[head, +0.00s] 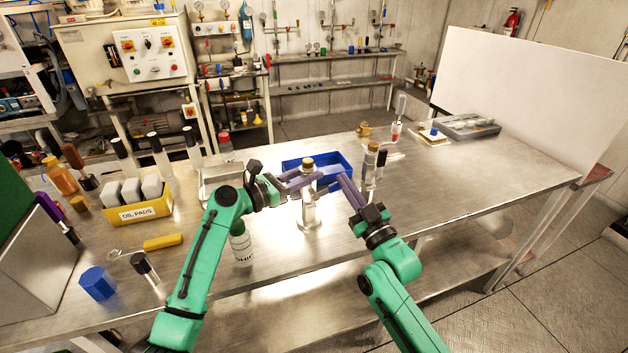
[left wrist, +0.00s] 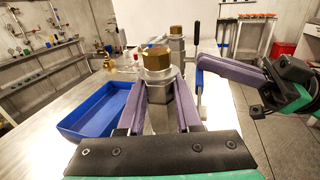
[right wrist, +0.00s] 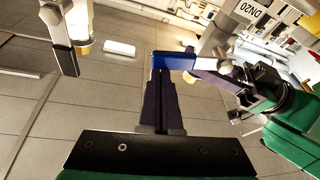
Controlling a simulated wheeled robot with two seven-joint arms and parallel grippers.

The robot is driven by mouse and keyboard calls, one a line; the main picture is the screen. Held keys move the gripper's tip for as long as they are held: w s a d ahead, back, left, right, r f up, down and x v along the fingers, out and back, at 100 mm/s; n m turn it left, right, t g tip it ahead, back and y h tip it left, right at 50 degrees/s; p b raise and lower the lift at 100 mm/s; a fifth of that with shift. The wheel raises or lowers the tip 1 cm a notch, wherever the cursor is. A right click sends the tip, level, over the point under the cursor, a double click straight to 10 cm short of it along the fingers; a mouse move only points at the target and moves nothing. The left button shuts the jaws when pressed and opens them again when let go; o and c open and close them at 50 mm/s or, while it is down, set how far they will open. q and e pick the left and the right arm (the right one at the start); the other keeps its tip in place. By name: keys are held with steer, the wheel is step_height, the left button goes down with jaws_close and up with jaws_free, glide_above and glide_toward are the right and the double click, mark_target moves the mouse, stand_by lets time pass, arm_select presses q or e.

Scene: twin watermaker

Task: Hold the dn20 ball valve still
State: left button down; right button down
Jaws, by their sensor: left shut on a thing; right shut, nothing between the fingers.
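The dn20 ball valve (head: 308,192) stands upright on the bench, a silver body with a brass top (left wrist: 157,58). Its DN20 marking (right wrist: 250,12) shows in the right wrist view. My left gripper (head: 306,182) is shut on the valve body, one purple finger on each side in the left wrist view (left wrist: 160,104). My right gripper (head: 343,180) is shut and empty just right of the valve. Its fingertips (right wrist: 160,84) are close to a blue lever (right wrist: 174,61); whether they touch it I cannot tell.
A blue tray (head: 340,166) lies behind the valve. A second silver fitting with a brass top (head: 371,160) stands behind my right gripper. A white bottle (head: 241,246) stands near my left arm, and a yellow oil pads box (head: 138,211) is at left.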

steer(key=s+d, duration=0.3)
steer(key=s, duration=0.5)
steer(key=shift+s+d+r, duration=0.2)
steer(key=shift+s+r, duration=0.1)
steer(key=shift+s, duration=0.1)
steer(key=shift+s+a+r, duration=0.1)
steer(key=shift+a+r, duration=0.05)
steer(key=w+a, duration=0.3)
steer(key=w, duration=0.5)
steer(key=shift+w+f, duration=0.4)
steer(key=shift+a+f, duration=0.1)
